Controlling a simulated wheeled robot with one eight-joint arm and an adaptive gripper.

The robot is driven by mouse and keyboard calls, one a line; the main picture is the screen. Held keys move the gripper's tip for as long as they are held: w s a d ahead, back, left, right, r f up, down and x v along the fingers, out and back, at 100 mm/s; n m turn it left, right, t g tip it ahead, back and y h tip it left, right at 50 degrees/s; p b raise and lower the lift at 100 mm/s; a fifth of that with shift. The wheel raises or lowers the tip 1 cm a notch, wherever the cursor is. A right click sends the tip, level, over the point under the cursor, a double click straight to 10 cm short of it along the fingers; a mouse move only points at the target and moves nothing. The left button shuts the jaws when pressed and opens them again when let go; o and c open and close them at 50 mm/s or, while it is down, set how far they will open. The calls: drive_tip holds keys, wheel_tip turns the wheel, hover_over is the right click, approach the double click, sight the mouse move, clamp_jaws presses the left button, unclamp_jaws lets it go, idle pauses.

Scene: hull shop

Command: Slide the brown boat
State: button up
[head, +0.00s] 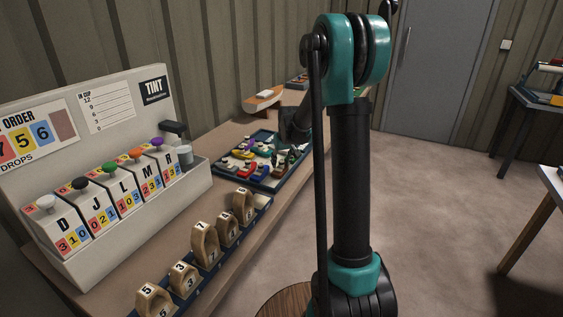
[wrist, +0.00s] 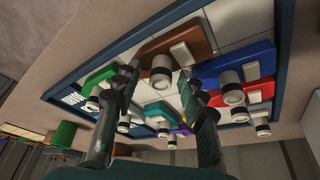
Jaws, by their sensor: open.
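The brown boat (wrist: 185,38) lies in the blue-rimmed tray at the top middle of the wrist view. It has a white block and a pale, dark-banded funnel (wrist: 162,74). My gripper (wrist: 159,70) is open, its two fingertips on either side of this funnel. I cannot tell whether either finger touches it. In the head view the tray (head: 237,182) sits on the bench beyond the numbered rings. My gripper's end hangs over its far right part there, mostly hidden by my arm. I cannot make out the brown boat in the head view.
A blue boat (wrist: 245,66) and a red boat (wrist: 262,90) lie right of the brown one, a green boat (wrist: 98,79) to the left. Several others crowd below. A tint dispenser (head: 105,110) and numbered wooden rings (head: 205,244) stand on the bench.

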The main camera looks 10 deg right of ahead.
sight(273, 174)
drive_tip(key=shift+c, duration=0.6)
clamp_jaws()
drive_tip(key=s+a, duration=0.2)
drive_tip(key=s, duration=0.1)
drive_tip(key=s+a, duration=0.2)
drive_tip(key=shift+s, duration=0.2)
drive_tip(key=shift+o, duration=0.6)
unclamp_jaws()
drive_tip(key=shift+r, duration=0.1)
drive_tip(key=v, duration=1.1)
drive_tip(key=shift+s+r, duration=0.25)
drive_tip(key=shift+r, duration=0.1)
drive_tip(key=shift+d, duration=0.1)
